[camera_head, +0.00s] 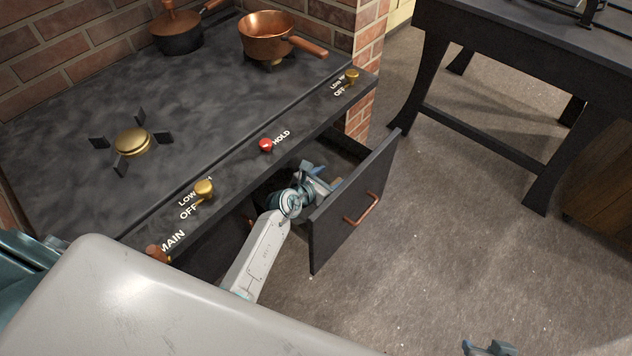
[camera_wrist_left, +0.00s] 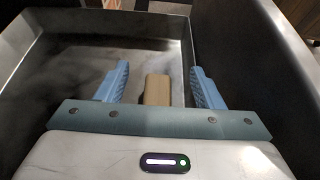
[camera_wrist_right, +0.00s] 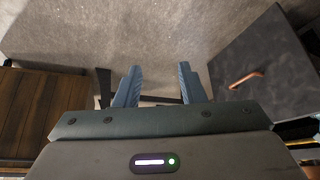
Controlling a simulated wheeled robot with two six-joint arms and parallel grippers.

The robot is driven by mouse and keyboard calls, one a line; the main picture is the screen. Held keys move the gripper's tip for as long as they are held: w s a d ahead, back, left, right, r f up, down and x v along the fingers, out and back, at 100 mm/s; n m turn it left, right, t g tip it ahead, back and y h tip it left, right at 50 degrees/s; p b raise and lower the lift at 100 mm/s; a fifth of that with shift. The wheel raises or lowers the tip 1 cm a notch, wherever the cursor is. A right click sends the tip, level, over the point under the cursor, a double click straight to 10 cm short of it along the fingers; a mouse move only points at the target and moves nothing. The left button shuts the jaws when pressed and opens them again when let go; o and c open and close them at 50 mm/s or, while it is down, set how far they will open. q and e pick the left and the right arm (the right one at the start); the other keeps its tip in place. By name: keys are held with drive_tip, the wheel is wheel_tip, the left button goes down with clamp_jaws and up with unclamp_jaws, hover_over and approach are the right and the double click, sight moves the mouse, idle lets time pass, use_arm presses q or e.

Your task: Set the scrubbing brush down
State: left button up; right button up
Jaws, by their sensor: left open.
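The scrubbing brush shows in the left wrist view as a tan wooden block (camera_wrist_left: 157,90) on the floor of the open drawer (camera_wrist_left: 68,55). My left gripper (camera_wrist_left: 160,72) is open, with one blue finger on each side of the block and a gap on both sides. The block's near end is hidden behind the gripper body. In the head view my left gripper (camera_head: 318,182) is down inside the drawer, behind its dark front panel (camera_head: 350,205), and the brush is hidden. My right gripper (camera_wrist_right: 159,72) is open and empty above the floor.
The stove top (camera_head: 70,150) with a copper pot (camera_head: 268,36), a lidded pan (camera_head: 177,38) and a burner overhangs the drawer. The drawer's walls stand close around my left gripper. A dark table (camera_head: 520,90) stands at the right. The floor between is clear.

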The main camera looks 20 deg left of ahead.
use_arm(q)
drive_tip(key=p+v, duration=0.1)
drive_tip(key=v, duration=0.6)
drive_tip(key=shift+s+r, duration=0.1)
idle(1.0)
